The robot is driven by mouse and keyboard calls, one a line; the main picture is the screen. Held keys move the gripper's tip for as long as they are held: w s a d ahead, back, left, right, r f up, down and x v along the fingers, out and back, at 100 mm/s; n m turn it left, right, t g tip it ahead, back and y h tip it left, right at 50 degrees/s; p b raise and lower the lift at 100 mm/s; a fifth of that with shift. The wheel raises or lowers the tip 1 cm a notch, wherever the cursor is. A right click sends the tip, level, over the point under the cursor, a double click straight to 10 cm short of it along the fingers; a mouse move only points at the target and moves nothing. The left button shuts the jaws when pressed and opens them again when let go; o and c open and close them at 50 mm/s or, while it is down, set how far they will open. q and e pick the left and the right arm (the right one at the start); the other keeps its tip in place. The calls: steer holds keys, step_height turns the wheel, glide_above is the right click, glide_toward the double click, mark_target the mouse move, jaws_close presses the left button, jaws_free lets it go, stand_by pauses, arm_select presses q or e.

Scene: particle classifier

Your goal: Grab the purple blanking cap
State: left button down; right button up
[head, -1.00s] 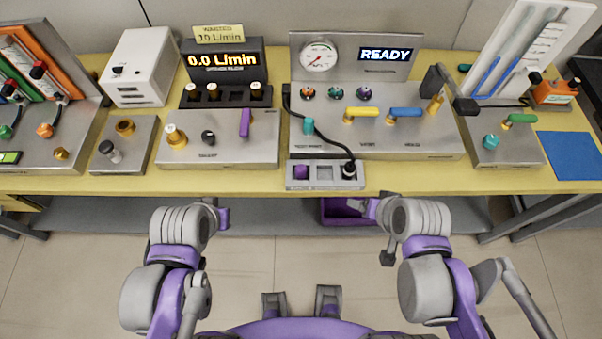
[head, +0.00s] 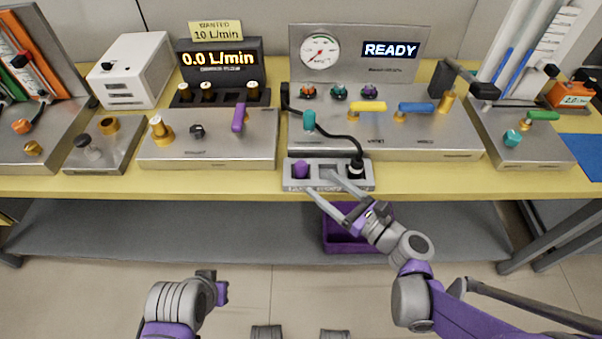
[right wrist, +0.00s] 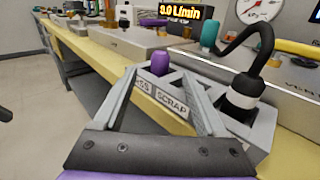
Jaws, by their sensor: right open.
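The purple blanking cap (head: 301,170) stands in the left slot of a small grey three-slot holder (head: 327,188) at the bench's front edge. My right gripper (head: 318,182) is open and empty, its fingers reaching toward the holder from the front right. In the right wrist view the cap (right wrist: 160,62) shows between and beyond the open fingertips (right wrist: 159,76). The fingers do not appear closed on it, and I cannot tell whether they touch the holder. My left gripper (head: 220,291) is low in front of the bench, and its fingers cannot be made out.
A black plug (head: 356,168) with a cable sits in the holder's right slot; the middle slot looks empty. A teal connector (head: 309,122) stands behind the holder. A purple bin (head: 345,232) is below, under my right arm. Panels with valves fill the bench.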

mark_target(305, 169)
steer(key=x, duration=0.8)
steer(key=shift+w+a+r, duration=0.15)
steer(key=shift+w+r, duration=0.05)
jaws_close()
